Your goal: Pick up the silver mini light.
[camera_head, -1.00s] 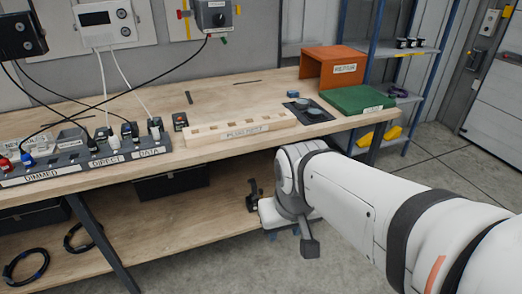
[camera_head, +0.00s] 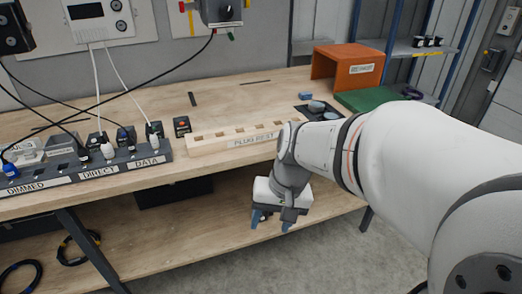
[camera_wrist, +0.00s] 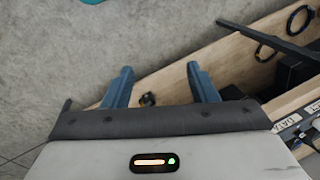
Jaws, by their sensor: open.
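I cannot make out a clearly silver mini light in either view. A small dark object (camera_wrist: 148,99) shows between my fingers in the wrist view, over the wooden lower shelf (camera_wrist: 178,90); it is too small to tell what it is. My gripper (camera_head: 271,220) has blue fingers and hangs in front of the workbench, below the tabletop's front edge. In the wrist view my gripper (camera_wrist: 160,70) is open, its two fingers wide apart with nothing held between them.
The workbench top (camera_head: 245,98) holds a wooden plug rest (camera_head: 225,138), an orange stand (camera_head: 345,68), a green block (camera_head: 372,99) and labelled socket strips (camera_head: 90,170) with cables. Black coiled cable (camera_head: 75,250) lies on the lower shelf (camera_head: 180,238). The floor in front is clear.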

